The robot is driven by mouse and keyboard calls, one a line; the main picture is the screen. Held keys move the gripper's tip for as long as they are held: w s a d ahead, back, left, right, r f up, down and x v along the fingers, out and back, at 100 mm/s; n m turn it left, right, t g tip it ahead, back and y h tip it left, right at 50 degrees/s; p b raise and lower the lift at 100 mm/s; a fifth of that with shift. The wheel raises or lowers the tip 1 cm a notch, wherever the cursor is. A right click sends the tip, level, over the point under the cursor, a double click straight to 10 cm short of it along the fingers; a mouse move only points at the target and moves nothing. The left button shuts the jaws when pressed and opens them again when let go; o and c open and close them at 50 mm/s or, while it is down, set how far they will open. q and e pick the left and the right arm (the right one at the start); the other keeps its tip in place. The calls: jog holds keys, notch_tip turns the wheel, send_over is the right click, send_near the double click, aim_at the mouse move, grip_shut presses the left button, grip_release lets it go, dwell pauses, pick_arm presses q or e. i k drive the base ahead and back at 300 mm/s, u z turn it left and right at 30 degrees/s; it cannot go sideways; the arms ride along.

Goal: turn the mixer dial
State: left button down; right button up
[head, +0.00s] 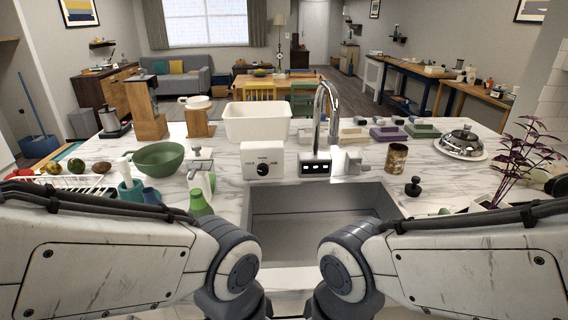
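The mixer dial (263,169) is a small round black knob on the front of a white box (250,155). The box stands on the marble counter behind the sink's left part, with small dark lettering on its front, too small to read surely. A chrome faucet (321,110) rises to the right of the box, on a base with a dark front panel. My left and right arms come in from the two sides, low in the view. Both wrists bend down past the bottom edge, so neither gripper shows. Nothing of mine touches the dial.
The steel sink (315,222) lies in front of the box. A green bottle (200,203), a green bowl (158,158) and a dish rack (65,184) stand left. A white tub (258,122) is behind the box. A brown can (396,158) and black stopper (413,187) are right.

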aim_at(262, 168)
jog(key=z, duration=1.7)
jog(key=k, duration=0.95)
jog(key=u, duration=1.45)
jog(key=i, duration=1)
jog(key=u, duration=0.05)
